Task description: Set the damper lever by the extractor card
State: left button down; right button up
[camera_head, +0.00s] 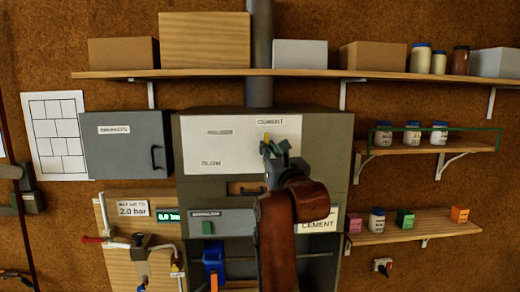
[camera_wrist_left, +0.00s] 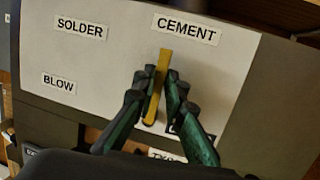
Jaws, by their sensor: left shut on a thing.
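The damper lever is a yellow bar (camera_wrist_left: 160,80) on a white panel (camera_wrist_left: 110,75) on the front of the grey cabinet. It also shows in the head view (camera_head: 267,136). Its tip points up, just below the CEMENT label (camera_wrist_left: 186,28). The SOLDER label (camera_wrist_left: 80,28) and BLOW label (camera_wrist_left: 59,84) are to its left; another label is mostly hidden by the fingers. My left gripper (camera_wrist_left: 158,88) is shut on the lever, one finger each side. A white card (camera_head: 318,225) reading CEMENT is on the cabinet, lower right, partly behind my left arm. My right gripper is not in view.
A long shelf (camera_head: 200,74) with boxes and jars runs above. Two small shelves with jars (camera_head: 411,144) and coloured boxes (camera_head: 420,225) are on the right. A grey wall box (camera_head: 125,155) and a board with a 0.0 bar display (camera_head: 169,216) are on the left.

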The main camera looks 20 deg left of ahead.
pick_arm(q)
jog(key=shift+r, duration=0.15)
jog(key=c, duration=2)
grip_release()
jog(key=shift+d, duration=0.1)
jog(key=shift+o, duration=0.2)
jog(key=shift+s, duration=0.1)
jog(key=v, duration=1.2)
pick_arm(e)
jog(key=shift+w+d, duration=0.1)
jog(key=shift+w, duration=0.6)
